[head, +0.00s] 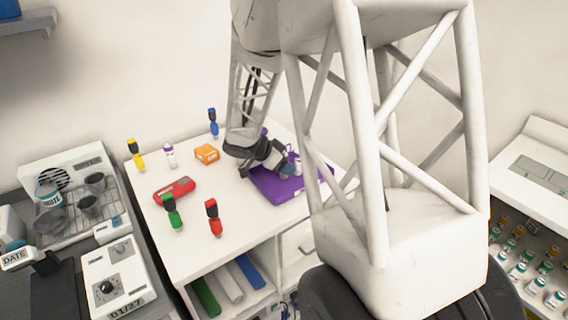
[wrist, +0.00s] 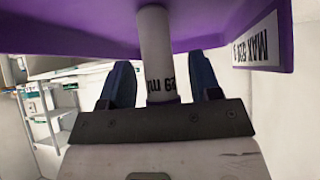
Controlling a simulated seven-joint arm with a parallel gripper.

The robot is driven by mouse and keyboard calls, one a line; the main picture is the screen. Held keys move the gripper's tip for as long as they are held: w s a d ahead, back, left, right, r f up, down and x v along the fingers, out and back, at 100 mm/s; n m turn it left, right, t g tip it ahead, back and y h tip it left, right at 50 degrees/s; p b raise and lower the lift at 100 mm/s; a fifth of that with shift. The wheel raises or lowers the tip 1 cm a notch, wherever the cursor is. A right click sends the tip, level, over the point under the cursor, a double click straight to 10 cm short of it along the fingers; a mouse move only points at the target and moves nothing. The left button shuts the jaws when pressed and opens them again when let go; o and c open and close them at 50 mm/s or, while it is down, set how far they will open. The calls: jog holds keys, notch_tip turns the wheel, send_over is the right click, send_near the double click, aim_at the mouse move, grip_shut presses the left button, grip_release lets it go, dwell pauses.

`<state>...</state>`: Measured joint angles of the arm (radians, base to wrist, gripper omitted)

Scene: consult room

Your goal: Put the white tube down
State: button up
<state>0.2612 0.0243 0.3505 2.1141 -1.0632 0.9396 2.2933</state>
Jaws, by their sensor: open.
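The white tube (wrist: 155,45) with dark print shows in the wrist view between the two blue fingers of my gripper (wrist: 160,65). Gaps show between the tube and both fingers, so my gripper is open around it. The tube's far end meets the purple tray (wrist: 70,28); whether it stands in a hole or on the surface I cannot tell. In the head view my gripper (head: 283,168) is low over the purple tray (head: 282,190), and it largely hides the tube there.
On the white table (head: 240,225) stand yellow (head: 138,155), blue (head: 213,124), green (head: 173,212) and red (head: 213,218) capped items. An orange box (head: 206,153), a red case (head: 175,191) and a purple-capped white vial (head: 170,155) are left of my gripper.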

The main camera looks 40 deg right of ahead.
jog(key=shift+r, duration=0.15)
jog(key=v, duration=1.2)
jog(key=shift+s, duration=0.1)
dwell(0.4)
jog(key=s+a+r+n+t+y, duration=0.2)
jog(key=s+a+r+n+y, duration=0.2)
jog(key=s+a+n, duration=0.5)
jog(key=s+a+r+n+t+y, duration=0.2)
jog(key=s+a+r+n+y, duration=0.2)
jog(key=s+a+n, duration=0.6)
jog(key=shift+s+r+n+y, duration=0.2)
jog(key=shift+s+n+y, duration=0.25)
jog(key=shift+s, duration=3.6)
